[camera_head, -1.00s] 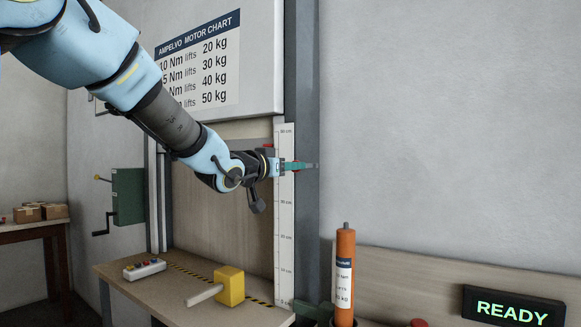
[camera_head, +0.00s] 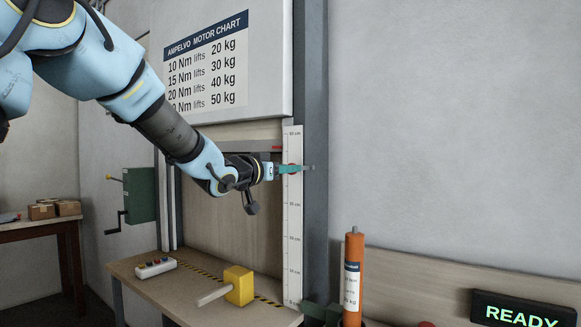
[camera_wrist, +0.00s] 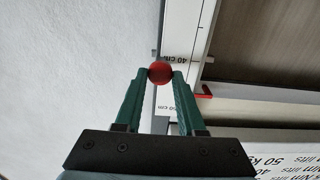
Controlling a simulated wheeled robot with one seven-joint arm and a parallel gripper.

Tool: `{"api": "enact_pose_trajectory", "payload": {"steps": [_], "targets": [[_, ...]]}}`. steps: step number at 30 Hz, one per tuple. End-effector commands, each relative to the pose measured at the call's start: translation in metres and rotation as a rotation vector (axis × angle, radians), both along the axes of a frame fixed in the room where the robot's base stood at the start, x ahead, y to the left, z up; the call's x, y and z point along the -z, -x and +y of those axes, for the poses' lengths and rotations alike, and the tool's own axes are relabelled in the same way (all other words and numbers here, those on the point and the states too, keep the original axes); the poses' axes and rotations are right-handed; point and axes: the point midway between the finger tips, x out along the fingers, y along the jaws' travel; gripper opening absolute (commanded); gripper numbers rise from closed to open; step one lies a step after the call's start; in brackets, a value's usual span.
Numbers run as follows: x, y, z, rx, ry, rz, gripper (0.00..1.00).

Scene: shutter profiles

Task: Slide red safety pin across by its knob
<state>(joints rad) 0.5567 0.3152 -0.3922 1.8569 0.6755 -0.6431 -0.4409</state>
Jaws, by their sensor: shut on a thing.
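My gripper (camera_head: 290,168) is at the dark upright post, in front of the white height scale. In the wrist view my gripper (camera_wrist: 160,75) has its two green fingers closed on a round red knob (camera_wrist: 160,72), one fingertip on each side. The safety pin's shaft is not clear behind the knob. In the head view a small grey piece (camera_head: 309,167) shows just right of the fingertips, against the post.
The white scale (camera_head: 293,220) runs down beside the post (camera_head: 315,230). A red marker (camera_wrist: 205,91) sits near it. An orange cylinder (camera_head: 353,280) stands right of the post.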

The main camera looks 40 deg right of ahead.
Motion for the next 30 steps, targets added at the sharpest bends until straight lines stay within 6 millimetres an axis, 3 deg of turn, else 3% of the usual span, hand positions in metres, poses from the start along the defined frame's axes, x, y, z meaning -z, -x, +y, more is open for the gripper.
{"api": "enact_pose_trajectory", "payload": {"steps": [2, 3, 10, 20, 30], "targets": [[-0.001, -0.004, 0.002, -0.008, 0.003, -0.001, 0.0], [-0.001, -0.005, 0.002, -0.009, 0.003, -0.001, 0.41], [-0.001, -0.004, 0.002, -0.008, 0.002, 0.0, 0.67], [0.0, -0.002, 0.005, -0.006, 0.002, -0.001, 0.67], [0.001, 0.013, 0.062, -0.01, 0.002, -0.004, 0.67]]}}
